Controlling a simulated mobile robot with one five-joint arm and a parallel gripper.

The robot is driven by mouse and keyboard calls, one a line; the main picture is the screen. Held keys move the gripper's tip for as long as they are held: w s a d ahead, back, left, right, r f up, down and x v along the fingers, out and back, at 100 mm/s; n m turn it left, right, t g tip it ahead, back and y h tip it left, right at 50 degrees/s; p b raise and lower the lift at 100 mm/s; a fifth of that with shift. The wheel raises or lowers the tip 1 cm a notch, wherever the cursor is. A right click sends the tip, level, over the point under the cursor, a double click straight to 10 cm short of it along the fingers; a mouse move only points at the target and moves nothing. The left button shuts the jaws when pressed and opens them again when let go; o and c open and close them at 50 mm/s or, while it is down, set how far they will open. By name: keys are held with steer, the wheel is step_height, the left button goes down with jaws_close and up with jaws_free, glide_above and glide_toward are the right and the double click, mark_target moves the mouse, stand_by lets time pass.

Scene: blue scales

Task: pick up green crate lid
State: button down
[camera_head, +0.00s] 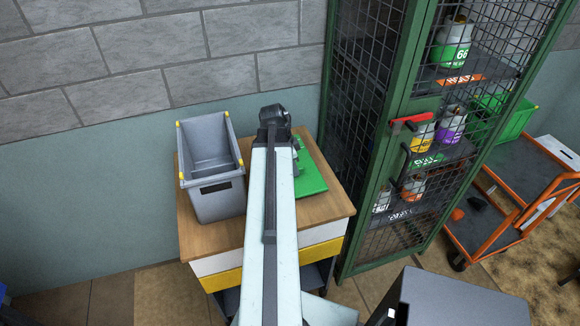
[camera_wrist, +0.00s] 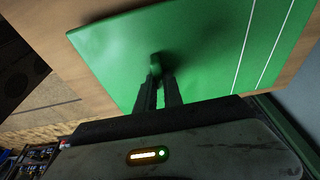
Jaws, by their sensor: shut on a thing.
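The green crate lid (camera_head: 311,178) lies on the wooden top of a small cabinet, partly hidden behind my arm in the head view. In the wrist view the lid (camera_wrist: 205,45) is a flat green panel with white lines near its right side and a small raised green knob in the middle. My gripper (camera_wrist: 157,75) is shut on that knob, with the two dark fingers close together around it. In the head view my arm hides the fingertips. I cannot tell whether the lid touches the wood or is slightly raised.
A grey crate with yellow corners (camera_head: 212,170) stands left of my arm on the cabinet's wooden top (camera_head: 325,212). A green mesh cage (camera_head: 395,140) holding gas canisters stands close on the right. An orange trolley (camera_head: 500,215) is farther right. A block wall (camera_head: 150,60) is behind.

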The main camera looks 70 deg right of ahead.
step_height(320, 180, up, 10)
steer(key=p, duration=1)
steer(key=shift+r, duration=0.15)
